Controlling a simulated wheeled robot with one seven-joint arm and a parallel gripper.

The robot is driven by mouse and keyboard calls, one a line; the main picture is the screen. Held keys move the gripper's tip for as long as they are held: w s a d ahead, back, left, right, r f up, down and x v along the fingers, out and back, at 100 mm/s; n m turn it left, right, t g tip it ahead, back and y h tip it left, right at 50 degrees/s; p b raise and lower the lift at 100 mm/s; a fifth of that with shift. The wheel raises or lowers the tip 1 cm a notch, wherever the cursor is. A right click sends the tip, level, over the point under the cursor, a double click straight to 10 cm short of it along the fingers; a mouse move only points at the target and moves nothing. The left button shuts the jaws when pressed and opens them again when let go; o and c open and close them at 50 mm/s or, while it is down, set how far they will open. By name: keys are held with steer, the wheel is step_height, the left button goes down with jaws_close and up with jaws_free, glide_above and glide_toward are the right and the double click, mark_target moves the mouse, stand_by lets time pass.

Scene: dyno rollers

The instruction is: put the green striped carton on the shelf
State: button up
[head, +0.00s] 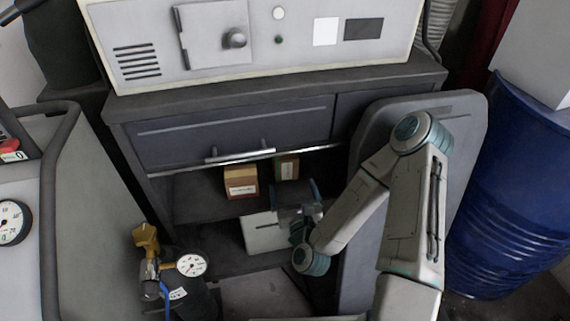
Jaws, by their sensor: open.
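The green striped carton (286,167) is a small box with green sides and a pale label. It stands on the shelf (194,201) inside the open bay of the dark cabinet, right of an orange-brown carton. My gripper (293,186) is at the front of the bay, just in front of the green carton, and covers its lower part. The gripper is open. Its fingertips are dark and hard to make out, so I cannot tell whether they touch the carton.
The orange-brown carton (240,182) stands close by on the left. A white box (264,233) sits below the shelf. A drawer (235,132) with a bar handle hangs above the bay. A gauge (191,265) stands front left, and a blue barrel (515,190) stands right.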

mark_target(285, 157)
steer(key=shift+w+f+b, duration=0.25)
steer(key=shift+w+b, duration=0.45)
steer(key=shift+b, duration=0.5)
steer(key=w+b, duration=0.2)
steer(key=b, duration=0.2)
steer(key=shift+w+a+b, duration=0.15)
steer(key=shift+w+b, duration=0.1)
steer(key=shift+b, duration=0.05)
steer(key=w+b, duration=0.1)
steer(key=b, duration=0.1)
steer(key=shift+b, duration=0.35)
steer(key=b, duration=0.2)
steer(key=shift+w+a+b, duration=0.2)
steer(key=shift+w+b, duration=0.1)
steer(key=shift+b, duration=0.1)
steer(key=shift+b, duration=0.45)
steer(key=w, duration=0.2)
steer(key=shift+w+a+r, duration=0.25)
steer(key=shift+w, duration=0.15)
steer(key=shift+w+a+b, duration=0.15)
steer(key=shift+w+b, duration=0.35)
steer(key=shift+w, duration=0.85)
steer(key=shift+w+a+b, duration=0.15)
steer(key=shift+w+b, duration=0.35)
steer(key=shift+w, duration=0.85)
